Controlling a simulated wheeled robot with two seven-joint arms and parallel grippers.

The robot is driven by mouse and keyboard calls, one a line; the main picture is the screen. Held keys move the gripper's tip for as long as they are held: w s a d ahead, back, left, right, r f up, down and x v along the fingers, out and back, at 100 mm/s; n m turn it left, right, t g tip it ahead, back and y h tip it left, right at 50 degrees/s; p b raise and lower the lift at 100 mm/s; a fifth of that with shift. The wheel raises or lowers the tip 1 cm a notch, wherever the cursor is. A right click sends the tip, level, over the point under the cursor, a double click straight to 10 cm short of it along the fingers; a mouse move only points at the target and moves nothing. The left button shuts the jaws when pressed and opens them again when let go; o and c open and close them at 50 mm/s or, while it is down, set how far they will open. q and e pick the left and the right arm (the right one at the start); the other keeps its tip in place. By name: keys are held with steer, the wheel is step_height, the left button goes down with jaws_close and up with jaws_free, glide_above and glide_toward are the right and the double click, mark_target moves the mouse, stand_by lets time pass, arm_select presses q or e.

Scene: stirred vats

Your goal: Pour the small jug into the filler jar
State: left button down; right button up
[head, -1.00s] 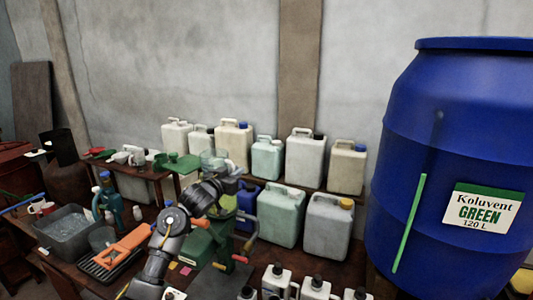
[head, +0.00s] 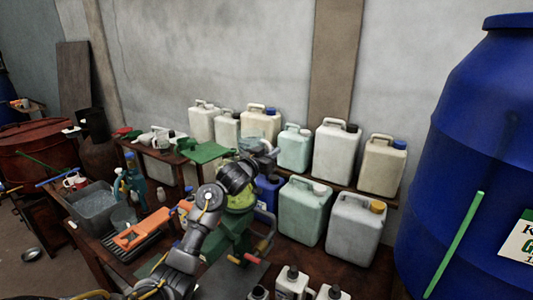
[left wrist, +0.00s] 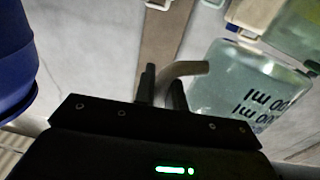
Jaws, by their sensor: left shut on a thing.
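My left gripper (head: 266,152) is raised at the middle of the head view, in front of the row of canisters. It is shut on the handle of the small jug (head: 249,138), a clear see-through vessel that looks faint against the canisters. In the left wrist view the jug (left wrist: 240,85) has dark "ml" marks, and its pale curved handle passes between the fingers (left wrist: 162,88). Its contents are hard to tell. I cannot tell for certain which vessel is the filler jar. My right gripper is not in view.
Several white and pale green canisters (head: 337,150) stand behind the jug. A large blue barrel (head: 470,150) with a green stick in front is at the right. A grey tub (head: 95,208), an orange-handled tool (head: 137,232) and a clear beaker (head: 123,218) are on the left bench.

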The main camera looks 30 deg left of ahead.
mark_target(270, 145)
arm_select(q)
steer(key=shift+w+d+r+n+t, duration=0.1)
steer(key=shift+w+r+n+t, duration=0.05)
steer(key=shift+r+n+t, duration=0.35)
steer(key=shift+w+d+r+n+t, duration=0.1)
steer(key=shift+r+n+t, duration=0.25)
steer(key=shift+r, duration=0.25)
steer(key=shift+w+r+n+t+y, duration=0.1)
steer(key=shift+r+n+t+y, duration=0.4)
steer(key=shift+r+n+t, duration=0.4)
steer(key=shift+s+a+r+n+t+y+b, duration=0.5)
steer(key=shift+n+y+b, duration=0.6)
steer(key=shift+n+y, duration=0.8)
steer(key=shift+s+a+r+n+t+y+b, duration=0.2)
steer(key=shift+r+n+t+y+b, duration=0.45)
steer(key=shift+n+y+b, duration=1.2)
steer(key=shift+s+a+r+n+t+y+b, duration=0.4)
steer(key=shift+n+y, duration=0.95)
steer(key=shift+n, duration=1.25)
steer(key=s+a+n+g+y+b, duration=0.2)
steer(key=n+g+y+b, duration=0.4)
steer(key=n, duration=0.5)
steer(key=s+a+n+g+y+b, duration=0.3)
steer(key=s+n+g+y+b, duration=0.1)
steer(key=n+g+y, duration=0.5)
steer(key=shift+s+a+r+n+g+y+b, duration=0.15)
steer(key=shift+s+a+n+g+y+b, duration=0.2)
steer(key=shift+n+g+b, duration=1.05)
